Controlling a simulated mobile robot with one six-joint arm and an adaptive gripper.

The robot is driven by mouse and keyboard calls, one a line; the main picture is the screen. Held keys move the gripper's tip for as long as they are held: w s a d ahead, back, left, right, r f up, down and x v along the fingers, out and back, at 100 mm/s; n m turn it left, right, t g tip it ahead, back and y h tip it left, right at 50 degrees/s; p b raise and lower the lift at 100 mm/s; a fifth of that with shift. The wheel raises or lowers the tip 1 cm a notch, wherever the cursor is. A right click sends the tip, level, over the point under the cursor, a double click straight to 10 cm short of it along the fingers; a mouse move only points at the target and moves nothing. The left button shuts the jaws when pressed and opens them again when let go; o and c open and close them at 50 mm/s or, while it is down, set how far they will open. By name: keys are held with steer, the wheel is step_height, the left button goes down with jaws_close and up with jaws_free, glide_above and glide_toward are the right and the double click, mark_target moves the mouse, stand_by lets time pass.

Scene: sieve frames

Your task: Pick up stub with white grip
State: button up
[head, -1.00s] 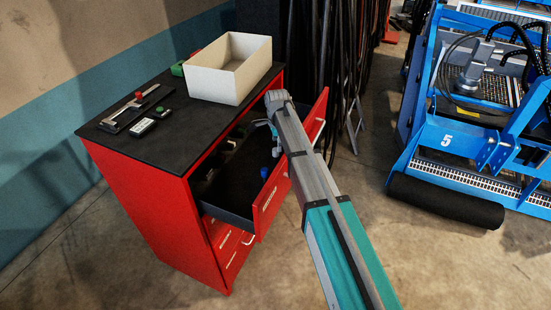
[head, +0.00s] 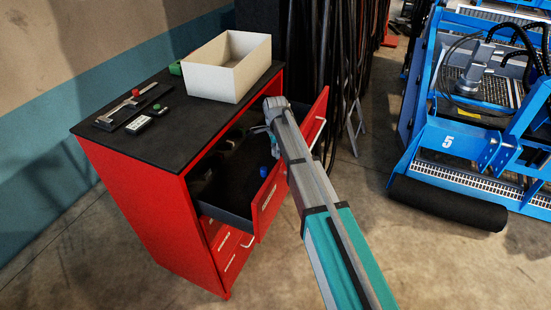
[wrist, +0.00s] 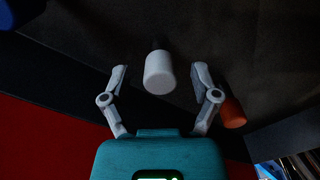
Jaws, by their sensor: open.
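In the wrist view a white cylindrical grip (wrist: 159,75) sits between the two fingers of my gripper (wrist: 160,68). The fingers are open, with a gap on both sides of the grip. A dark part seems to run on behind the white grip, but shadow hides its shape. In the head view my gripper (head: 262,131) is over the open top drawer (head: 268,200) of the red cabinet. The white grip cannot be made out there, as my arm and the drawer's shade cover that area.
An orange-red piece (wrist: 233,112) lies just right of the right finger. A blue piece (head: 264,172) is in the drawer. The drawer walls bound the space.

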steer(key=shift+f+b, duration=0.75)
steer(key=shift+f, duration=0.3)
jaws_close()
